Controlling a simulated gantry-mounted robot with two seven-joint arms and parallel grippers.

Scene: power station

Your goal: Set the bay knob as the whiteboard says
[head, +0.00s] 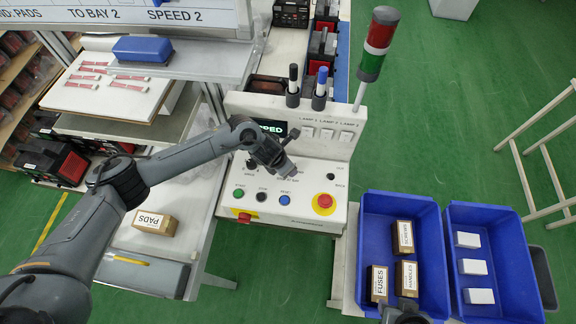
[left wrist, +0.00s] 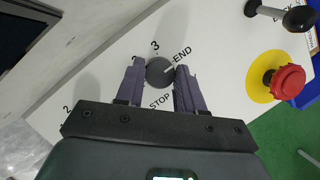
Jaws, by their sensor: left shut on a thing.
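The whiteboard (head: 120,15) at the top left is cut off; its visible text reads "ND: PADS", "TO BAY 2" and "SPEED 2". My left gripper (head: 284,170) is over the white control panel (head: 310,175). In the left wrist view my left gripper (left wrist: 160,78) is shut on a round dark knob (left wrist: 158,71), one finger on each side. A "3" is printed above the knob, "END" to its upper right and "STOP" below; a "2" lies further left. A pale mark shows at the knob's right side. My right gripper (head: 405,314) is at the bottom edge, its fingers unclear.
Beside the knob stand a black-tipped lever (left wrist: 299,19) and a red emergency button (left wrist: 288,80). A signal tower (head: 378,45) rises behind the panel. Blue bins (head: 440,285) (head: 530,300) with boxes stand at right. A PADS box (head: 155,222) lies at left.

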